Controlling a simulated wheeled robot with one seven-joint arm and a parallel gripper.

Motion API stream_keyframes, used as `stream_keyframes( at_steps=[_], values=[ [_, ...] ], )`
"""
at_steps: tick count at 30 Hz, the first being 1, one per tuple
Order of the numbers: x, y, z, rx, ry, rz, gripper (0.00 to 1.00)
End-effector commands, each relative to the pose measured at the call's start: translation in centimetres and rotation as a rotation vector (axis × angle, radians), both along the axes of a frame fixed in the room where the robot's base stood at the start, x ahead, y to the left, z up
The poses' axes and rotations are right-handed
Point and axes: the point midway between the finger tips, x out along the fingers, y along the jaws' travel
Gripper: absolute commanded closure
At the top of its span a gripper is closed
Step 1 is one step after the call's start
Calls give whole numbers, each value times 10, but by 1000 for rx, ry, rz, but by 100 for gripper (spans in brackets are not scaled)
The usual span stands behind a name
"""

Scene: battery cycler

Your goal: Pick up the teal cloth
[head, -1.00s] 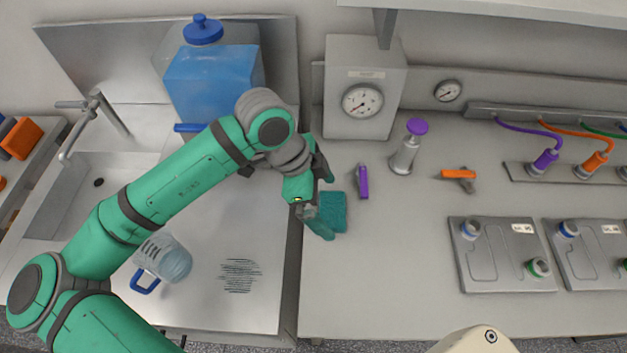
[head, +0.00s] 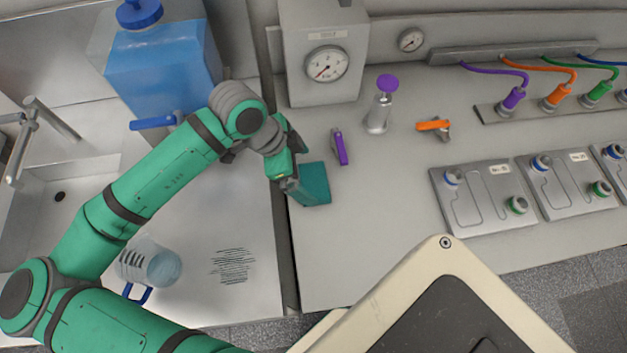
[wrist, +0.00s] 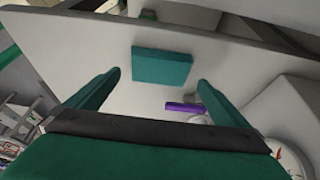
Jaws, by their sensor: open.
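The teal cloth (head: 316,180) is a flat, rectangular teal piece on the grey worktop, close to its left edge in the head view. In the wrist view the cloth (wrist: 163,68) lies ahead of the fingers, roughly centred between them and past their tips. My gripper (wrist: 158,82) is open, with one teal finger on each side and nothing between them. In the head view my gripper (head: 296,168) is right beside the cloth's left side. Finger and cloth have nearly the same colour there, so I cannot tell whether they touch.
A purple-and-grey tool (head: 339,147) lies just right of the cloth. Battery trays (head: 483,198) are at right. The worktop in front of the cloth is clear.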

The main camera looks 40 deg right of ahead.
Motion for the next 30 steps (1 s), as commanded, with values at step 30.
stream_keyframes(
  at_steps=[30],
  values=[
    [-9, -11, -41, 0, 0, 3, 36]
  ],
)
